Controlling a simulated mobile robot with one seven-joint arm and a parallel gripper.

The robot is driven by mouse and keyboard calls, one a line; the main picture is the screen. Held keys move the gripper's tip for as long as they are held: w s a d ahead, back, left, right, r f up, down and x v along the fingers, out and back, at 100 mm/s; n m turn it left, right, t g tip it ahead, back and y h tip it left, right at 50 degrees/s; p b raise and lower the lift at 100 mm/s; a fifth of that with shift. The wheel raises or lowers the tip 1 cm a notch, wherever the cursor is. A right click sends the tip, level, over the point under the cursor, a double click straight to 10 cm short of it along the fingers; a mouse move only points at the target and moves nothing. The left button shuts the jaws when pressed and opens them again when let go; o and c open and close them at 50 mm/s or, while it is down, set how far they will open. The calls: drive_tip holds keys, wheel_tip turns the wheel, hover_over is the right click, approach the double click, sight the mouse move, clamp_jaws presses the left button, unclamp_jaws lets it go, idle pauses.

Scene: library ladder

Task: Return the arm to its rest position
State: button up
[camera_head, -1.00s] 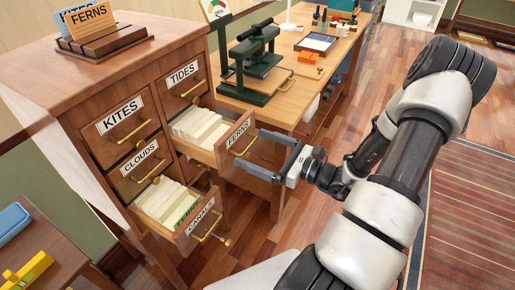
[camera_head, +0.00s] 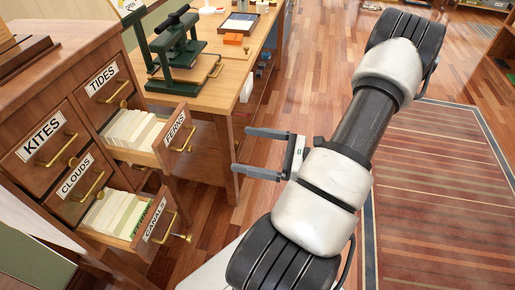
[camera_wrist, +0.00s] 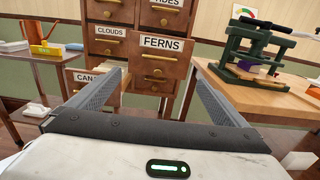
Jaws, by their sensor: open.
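My gripper (camera_head: 258,153) is open and empty in the head view, off to the right of the open FERNS drawer (camera_head: 174,130) and apart from it. My white and black arm reaches from the bottom of that view up to the top right and folds back toward the gripper. In the wrist view my gripper (camera_wrist: 160,88) shows two grey fingers spread wide, with nothing between them. The wooden card cabinet, with its FERNS drawer (camera_wrist: 160,44), stands beyond the fingers.
The CANALS drawer (camera_head: 150,222) also stands open, with cards inside. The CLOUDS (camera_head: 77,180), KITES (camera_head: 47,138) and TIDES (camera_head: 103,80) drawers look shut. A wooden table with a green press (camera_head: 175,60) stands behind. A striped rug (camera_head: 440,190) and open floor lie to the right.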

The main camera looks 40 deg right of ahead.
drive_tip(key=shift+v, duration=1.05)
drive_tip(key=s+a+r+n+g+h, duration=0.1)
drive_tip(key=a+r+n+g+h, duration=0.45)
drive_tip(key=a+n, duration=0.75)
drive_tip(key=a+r+n+g+h, duration=0.2)
drive_tip(key=a+r+n+g, duration=0.6)
drive_tip(key=a+n, duration=0.6)
drive_tip(key=s+d+r+n+t+h, duration=0.25)
drive_tip(key=d+r+t, duration=0.3)
drive_tip(key=r, duration=0.35)
wheel_tip(320, 180, up, 17)
drive_tip(key=g+p, duration=0.1)
drive_tip(key=p, duration=1.6)
drive_tip(key=shift+s+d+f+m+h, duration=0.25)
drive_tip(key=shift+d+m+h, duration=0.05)
drive_tip(key=shift+m, duration=0.05)
